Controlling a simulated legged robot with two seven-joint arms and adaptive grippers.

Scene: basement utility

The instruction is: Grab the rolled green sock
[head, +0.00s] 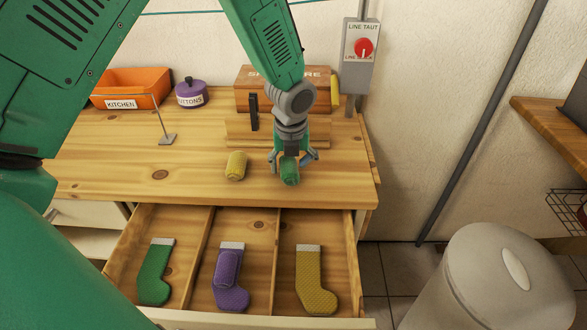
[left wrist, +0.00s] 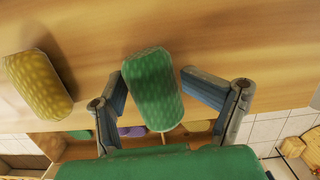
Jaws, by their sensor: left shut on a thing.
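The rolled green sock (head: 289,171) is over the front part of the wooden worktop, right of a rolled yellow sock (head: 236,166). My left gripper (head: 290,161) comes down from above and is shut on the green sock, with a finger on each side. In the left wrist view the green sock (left wrist: 153,88) sits between the two fingers, and the yellow sock (left wrist: 38,85) lies apart to the left. I cannot tell whether the green sock touches the worktop. My right gripper is not in view.
Below, an open drawer (head: 208,250) has three compartments: a flat green sock (head: 155,272), a purple one (head: 232,298) with a purple roll on it, and a yellow one (head: 315,280).

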